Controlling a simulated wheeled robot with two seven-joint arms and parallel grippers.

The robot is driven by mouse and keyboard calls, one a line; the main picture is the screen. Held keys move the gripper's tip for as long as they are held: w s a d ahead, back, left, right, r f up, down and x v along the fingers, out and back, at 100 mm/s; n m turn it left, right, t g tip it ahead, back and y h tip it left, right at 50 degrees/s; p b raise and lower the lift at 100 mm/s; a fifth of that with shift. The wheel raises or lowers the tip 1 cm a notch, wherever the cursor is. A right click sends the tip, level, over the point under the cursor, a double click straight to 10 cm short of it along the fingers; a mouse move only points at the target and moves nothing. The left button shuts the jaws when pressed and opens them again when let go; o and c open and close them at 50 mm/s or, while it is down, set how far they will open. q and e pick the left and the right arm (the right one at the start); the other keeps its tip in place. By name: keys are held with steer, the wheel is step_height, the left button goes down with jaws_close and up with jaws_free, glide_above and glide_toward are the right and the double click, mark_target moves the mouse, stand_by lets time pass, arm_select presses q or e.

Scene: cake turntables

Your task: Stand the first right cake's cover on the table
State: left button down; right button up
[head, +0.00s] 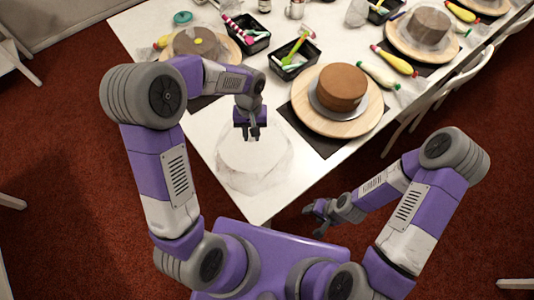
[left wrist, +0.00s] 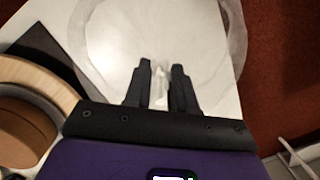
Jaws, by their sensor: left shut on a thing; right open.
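The clear domed cover (head: 250,165) is at the near corner of the white table (head: 262,205), in front of the brown cake. My left gripper (head: 253,137) is above it, shut on its top knob. I cannot tell whether the rim touches the table. The uncovered brown cake (head: 343,84) sits on a round wooden turntable (head: 372,118). My right gripper (head: 318,212) is open and empty, off the table's near right edge.
A black tray (head: 290,68) of tools stands behind the cover. Another cake (head: 196,43) is at the far left and a covered one (head: 428,25) at the far right. Piping bags (head: 380,75) lie right of the brown cake. White chairs (head: 440,95) line the right edge.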

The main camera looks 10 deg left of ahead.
mark_target(263, 142)
arm_select(q)
steer(key=d+r+n+b, duration=0.1)
steer(key=n, duration=0.1)
steer(key=d+r+n, duration=0.1)
steer(key=r+n, duration=0.1)
steer(key=d+r+n+b, duration=0.1)
steer(key=r+n, duration=0.1)
steer(key=shift+s+d+t+h+b, duration=0.1)
steer(key=shift+t+h+b, duration=0.2)
steer(key=shift+h, duration=0.1)
steer(key=shift+d+r+n, duration=0.2)
steer(key=shift+r+n, duration=0.05)
steer(key=shift+n, duration=0.25)
steer(key=shift+f+b, duration=0.25)
steer(key=shift+b, duration=0.05)
step_height(263, 142, down, 9)
steer(key=shift+r+b, duration=0.1)
steer(key=shift+b, duration=0.95)
arm_select(e)
steer(key=f, duration=0.3)
steer(key=s+f, duration=0.1)
steer(key=f, duration=0.1)
steer(key=shift+f, duration=0.35)
